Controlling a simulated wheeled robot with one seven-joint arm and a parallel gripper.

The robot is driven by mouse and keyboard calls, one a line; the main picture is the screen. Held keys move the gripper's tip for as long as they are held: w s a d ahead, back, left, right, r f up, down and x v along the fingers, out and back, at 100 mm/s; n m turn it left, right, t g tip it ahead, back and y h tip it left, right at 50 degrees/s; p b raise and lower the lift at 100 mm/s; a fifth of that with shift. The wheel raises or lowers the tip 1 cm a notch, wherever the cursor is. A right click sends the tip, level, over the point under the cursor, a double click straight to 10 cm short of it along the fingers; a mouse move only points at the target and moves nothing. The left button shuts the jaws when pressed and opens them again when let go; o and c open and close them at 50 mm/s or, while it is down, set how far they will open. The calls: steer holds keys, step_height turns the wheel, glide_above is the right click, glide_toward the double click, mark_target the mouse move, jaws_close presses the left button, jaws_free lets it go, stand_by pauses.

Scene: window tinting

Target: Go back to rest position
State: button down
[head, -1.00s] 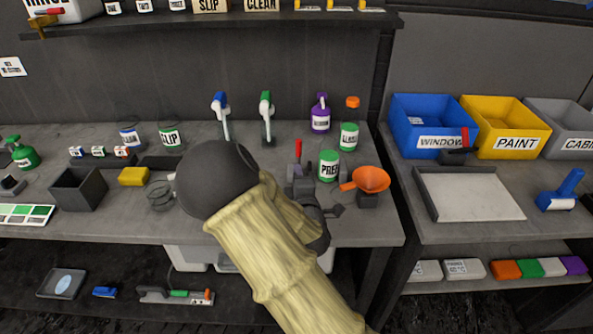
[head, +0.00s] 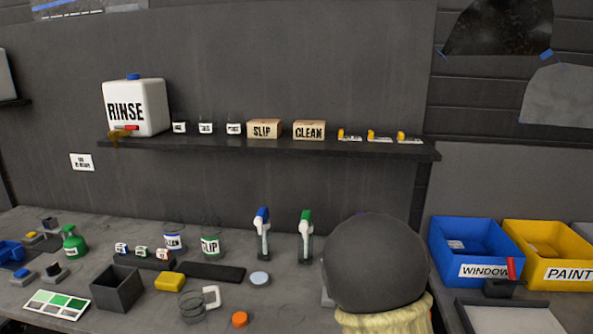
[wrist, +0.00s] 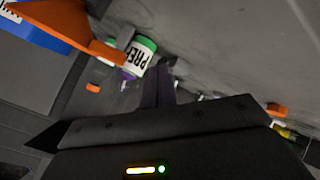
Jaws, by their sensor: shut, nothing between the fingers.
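My gripper (wrist: 163,75) shows in the wrist view with its dark fingers together and nothing held. It is above the grey workbench (head: 40,228). In the head view my arm's dark round joint and tan sleeve fill the lower right of centre, and the gripper itself is hidden. In the wrist view a white PREP jar with a green band (wrist: 138,57) is beyond the fingers, and an orange funnel (wrist: 60,20) is close at the upper left. Both are apart from the fingers.
Spray bottles (head: 262,235), SLIP jar (head: 210,246), a dark open box (head: 117,288) and a yellow sponge (head: 170,281) stand on the bench. A shelf (head: 300,147) holds the RINSE jug (head: 136,106). Blue WINDOW bin (head: 470,245) and yellow PAINT bin (head: 550,245) are at right.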

steer(key=s+r+m+g+y+p, duration=0.1)
steer(key=s+r+m+g+p, duration=0.1)
steer(key=s, duration=0.7)
steer(key=s+r+m+g+p, duration=0.2)
steer(key=s+r+m+g, duration=0.3)
steer(key=s, duration=0.4)
steer(key=shift+s+r+g+y+p, duration=0.15)
steer(key=shift+r+g+y+p, duration=0.25)
steer(key=shift+r, duration=0.35)
